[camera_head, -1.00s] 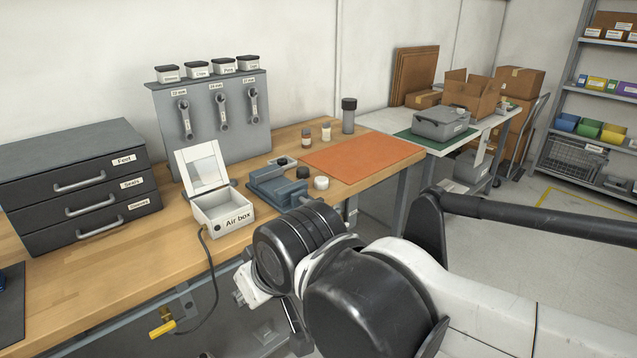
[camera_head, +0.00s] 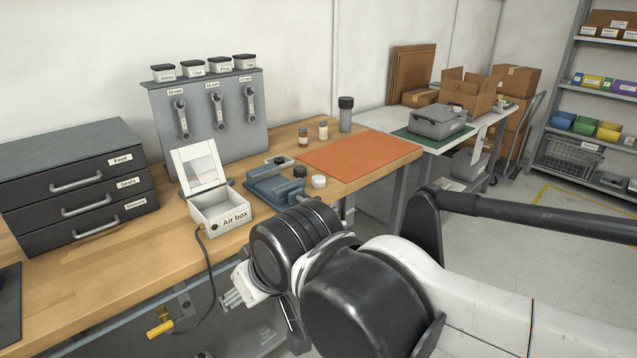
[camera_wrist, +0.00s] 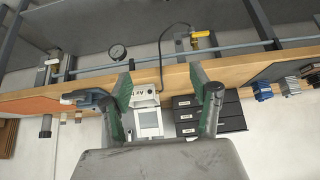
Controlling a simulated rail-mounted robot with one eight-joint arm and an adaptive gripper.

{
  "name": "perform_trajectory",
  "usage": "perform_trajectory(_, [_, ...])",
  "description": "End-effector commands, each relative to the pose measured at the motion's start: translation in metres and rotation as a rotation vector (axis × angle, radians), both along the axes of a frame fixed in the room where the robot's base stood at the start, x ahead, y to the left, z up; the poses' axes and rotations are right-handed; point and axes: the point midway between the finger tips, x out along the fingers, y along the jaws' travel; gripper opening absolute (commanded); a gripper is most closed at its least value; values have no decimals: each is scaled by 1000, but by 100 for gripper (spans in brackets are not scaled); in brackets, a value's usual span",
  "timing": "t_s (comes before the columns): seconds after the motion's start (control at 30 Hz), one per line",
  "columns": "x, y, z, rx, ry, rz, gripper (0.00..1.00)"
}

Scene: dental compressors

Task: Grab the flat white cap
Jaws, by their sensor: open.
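The flat white cap (camera_head: 318,181) is a small round white disc on the wooden bench, just right of the blue-grey vise (camera_head: 275,185) and near the orange mat. In the wrist view, which is turned upside down, a small white shape (camera_wrist: 67,98) beside the vise (camera_wrist: 92,98) may be the cap. My gripper (camera_wrist: 161,86) is open, its green-padded fingers wide apart with nothing between them touching. It is in front of the bench, well away from the cap.
The open-lidded air box (camera_head: 222,212) stands left of the vise, with a cable hanging over the front edge. Black drawers (camera_head: 80,190) and a grey tool rack (camera_head: 212,120) stand behind. Small bottles (camera_head: 323,130) stand behind the orange mat (camera_head: 360,155).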

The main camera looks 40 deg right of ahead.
Motion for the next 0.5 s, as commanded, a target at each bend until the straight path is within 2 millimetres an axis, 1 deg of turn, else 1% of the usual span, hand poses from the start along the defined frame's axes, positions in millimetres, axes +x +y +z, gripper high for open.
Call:
perform_trajectory(0.23, [0, 0, 0, 1, 0, -1, 60])
perform_trajectory(0.3, [3, -1, 4, 4, 4, -8, 60])
perform_trajectory(0.37, [8, -4, 10, 10, 10, -24, 60])
perform_trajectory(0.47, [23, -11, 27, 29, 30, -71, 60])
perform_trajectory(0.5, [30, -15, 35, 38, 41, -97, 60])
